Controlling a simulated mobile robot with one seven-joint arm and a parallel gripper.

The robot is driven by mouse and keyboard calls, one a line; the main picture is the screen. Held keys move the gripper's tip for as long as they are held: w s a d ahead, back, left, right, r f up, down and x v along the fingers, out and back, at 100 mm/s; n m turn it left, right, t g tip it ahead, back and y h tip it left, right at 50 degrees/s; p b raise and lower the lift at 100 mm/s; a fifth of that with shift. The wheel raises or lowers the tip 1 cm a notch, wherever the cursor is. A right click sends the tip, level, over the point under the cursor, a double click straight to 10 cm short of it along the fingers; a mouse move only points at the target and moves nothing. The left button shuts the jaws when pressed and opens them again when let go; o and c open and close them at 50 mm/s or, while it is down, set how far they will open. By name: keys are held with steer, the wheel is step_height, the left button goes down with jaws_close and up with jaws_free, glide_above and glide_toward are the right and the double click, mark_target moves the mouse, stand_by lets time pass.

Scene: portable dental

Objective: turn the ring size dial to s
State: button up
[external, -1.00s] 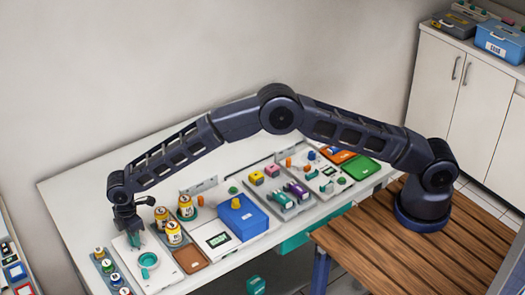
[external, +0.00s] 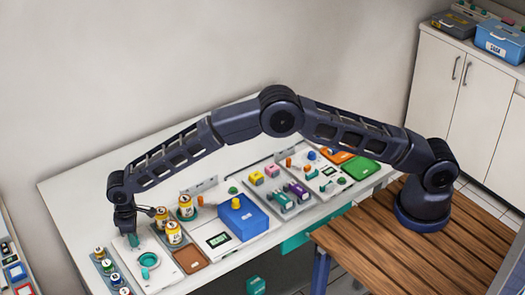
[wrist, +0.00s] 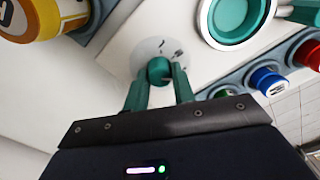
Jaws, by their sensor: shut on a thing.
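The ring size dial (wrist: 159,68) is a small teal knob on a pale round plate (wrist: 150,47) with dark marks, set in a white panel (wrist: 110,35). My gripper (wrist: 161,76) has its two teal fingers on either side of the knob and is shut on it. The marks on the plate are too small and partly hidden to read, so I cannot tell which size the dial points to. In the external view my gripper (external: 133,239) is low over the white panel at the left end of the bench, and it hides the dial.
A teal round cup (external: 149,260) sits on the same panel beside the dial. Yellow jars (external: 173,233) stand close to the right of my gripper. A rack of coloured caps (external: 108,267) lies to the left. A blue box (external: 241,216) is farther right.

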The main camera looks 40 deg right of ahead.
stand_by(0.4)
steer(key=o, duration=1)
step_height(320, 180, up, 11)
steer(key=shift+f, duration=0.1)
